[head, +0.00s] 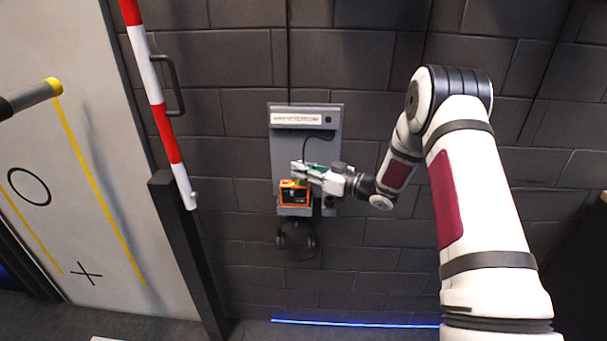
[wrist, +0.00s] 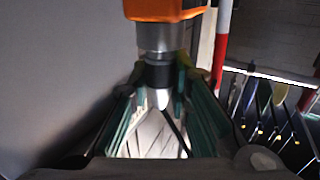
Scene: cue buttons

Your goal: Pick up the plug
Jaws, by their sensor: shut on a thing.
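The plug shows in the wrist view as a silver and black cylinder (wrist: 157,62) between my fingertips, its dark end in the jaws. An orange block (wrist: 165,8) meets its far end at the top of that view. In the head view, an orange-framed block (head: 294,194) with a dark face is at the lower part of the grey wall panel, just below my gripper. My gripper (head: 300,172) is shut on the plug, in front of the panel. The fingers hide most of the plug in the head view, and I cannot tell whether it is seated in something.
The grey panel (head: 280,150) is on a dark block wall, with a thin black cable (head: 318,134) looping across it. A dark round thing (head: 297,240) hangs below.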

